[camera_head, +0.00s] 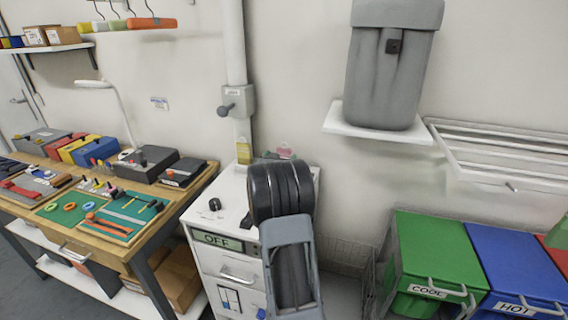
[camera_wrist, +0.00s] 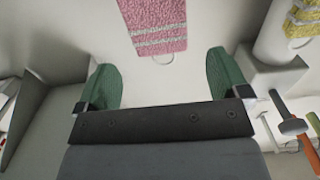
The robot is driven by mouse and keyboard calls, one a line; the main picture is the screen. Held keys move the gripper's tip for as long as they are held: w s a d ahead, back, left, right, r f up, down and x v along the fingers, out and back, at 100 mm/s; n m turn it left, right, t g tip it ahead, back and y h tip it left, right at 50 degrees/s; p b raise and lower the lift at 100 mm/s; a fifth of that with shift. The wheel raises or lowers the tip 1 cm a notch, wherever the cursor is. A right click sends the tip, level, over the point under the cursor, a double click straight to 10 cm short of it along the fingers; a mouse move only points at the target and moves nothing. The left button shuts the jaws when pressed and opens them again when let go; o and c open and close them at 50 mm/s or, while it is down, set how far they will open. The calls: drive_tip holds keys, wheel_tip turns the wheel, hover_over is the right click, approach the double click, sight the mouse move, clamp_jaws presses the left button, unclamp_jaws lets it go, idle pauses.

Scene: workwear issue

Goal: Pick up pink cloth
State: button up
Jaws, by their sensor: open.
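The pink cloth (camera_wrist: 155,25) has pale stripes and a small loop at its lower end in the wrist view. It lies against a pale surface at the top, cut by the frame edge. My gripper (camera_wrist: 161,72) is open, its two green fingers spread wide. The cloth shows beyond and between them, apart from both, with nothing held. In the head view only a small bit of the pink cloth (camera_head: 284,151) shows behind my arm, by the wall above the white cabinet.
A yellow cloth (camera_head: 243,152) hangs beside the grey pipe (camera_head: 235,60), left of the pink one. The white cabinet (camera_head: 205,195) stands below. A workbench (camera_head: 150,222) with tools is left; green (camera_head: 440,250) and blue (camera_head: 510,260) bins are right. A hammer (camera_wrist: 290,125) shows in the wrist view.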

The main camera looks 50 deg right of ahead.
sight(283, 152)
drive_tip(key=shift+p+x, duration=0.85)
drive_tip(key=shift+x, duration=2.95)
drive_tip(key=shift+f, duration=0.1)
drive_tip(key=shift+c, duration=0.2)
drive_tip(key=c, duration=0.9)
